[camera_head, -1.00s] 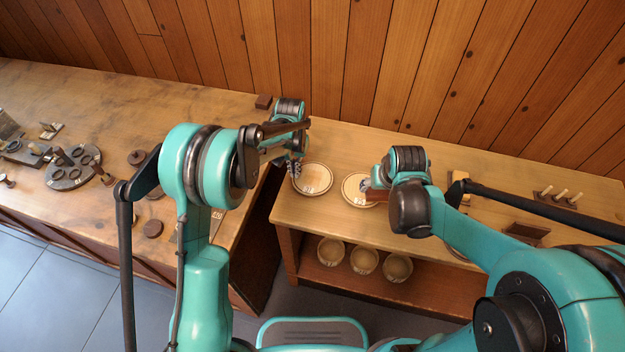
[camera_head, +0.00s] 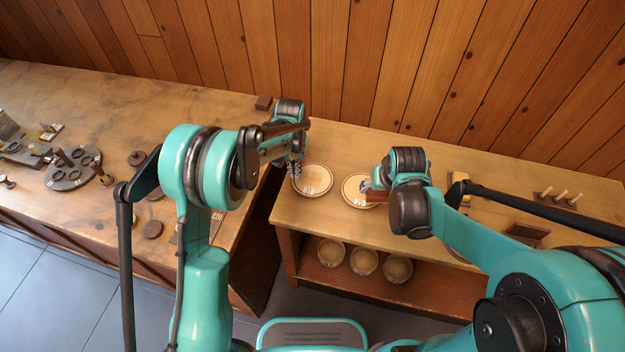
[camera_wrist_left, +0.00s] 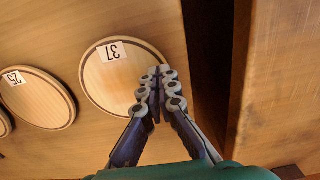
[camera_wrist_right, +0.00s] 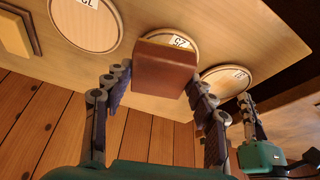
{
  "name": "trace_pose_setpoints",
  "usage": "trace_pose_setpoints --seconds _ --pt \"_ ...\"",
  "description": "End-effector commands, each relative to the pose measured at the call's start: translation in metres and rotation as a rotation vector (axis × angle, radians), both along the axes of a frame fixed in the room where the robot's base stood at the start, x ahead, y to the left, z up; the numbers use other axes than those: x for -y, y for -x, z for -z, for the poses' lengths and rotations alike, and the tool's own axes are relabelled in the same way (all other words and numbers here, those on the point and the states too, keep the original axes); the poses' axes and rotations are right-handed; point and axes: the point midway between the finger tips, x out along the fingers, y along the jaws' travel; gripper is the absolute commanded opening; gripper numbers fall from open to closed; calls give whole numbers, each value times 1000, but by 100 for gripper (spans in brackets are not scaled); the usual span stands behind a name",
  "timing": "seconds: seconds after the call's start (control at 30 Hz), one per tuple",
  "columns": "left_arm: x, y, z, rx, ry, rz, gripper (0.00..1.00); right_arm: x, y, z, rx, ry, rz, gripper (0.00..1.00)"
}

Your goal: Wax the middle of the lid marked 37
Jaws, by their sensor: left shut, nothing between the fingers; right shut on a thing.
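The lid marked 37 (camera_wrist_left: 110,82) is a round pale wooden disc with a dark ring near its rim. It lies flat on the bench, and in the head view it is the left lid (camera_head: 316,182). My left gripper (camera_wrist_left: 158,90) is shut and empty, its fingertips over the lid's edge; I cannot tell if they touch. My right gripper (camera_wrist_right: 160,82) is shut on a reddish-brown block (camera_wrist_right: 165,68) with a yellowish strip along one edge. The block is over the lid marked 25 (camera_head: 352,190), partly hiding it; the lid also shows in the left wrist view (camera_wrist_left: 40,100).
Another labelled lid (camera_wrist_right: 85,25) lies beyond the lid marked 25. Three bowls (camera_head: 364,261) stand on the shelf below. A rack with pale pegs (camera_head: 560,198) is at the right. The left bench (camera_head: 110,90) holds several dark pieces, and a gap separates the benches.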

Motion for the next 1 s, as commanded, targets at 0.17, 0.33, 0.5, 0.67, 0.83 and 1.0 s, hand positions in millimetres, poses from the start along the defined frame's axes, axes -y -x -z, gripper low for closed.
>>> trace_pose_setpoints --seconds 0.17,0.33,0.5,0.67,0.83,1.0 --pt "0 0 0 0 0 0 0 0 0 0 0 0 0 33" --pt "0 0 3 0 0 0 0 0 0 2 0 0 0 33" --pt "0 0 7 0 0 0 0 0 0 5 0 0 0 33" --pt "0 0 10 0 0 0 0 0 0 8 0 0 0 33" --pt "0 0 13 0 0 0 0 0 0 11 0 0 0 33" --pt "0 0 14 0 0 0 0 0 0 11 0 0 0 33"
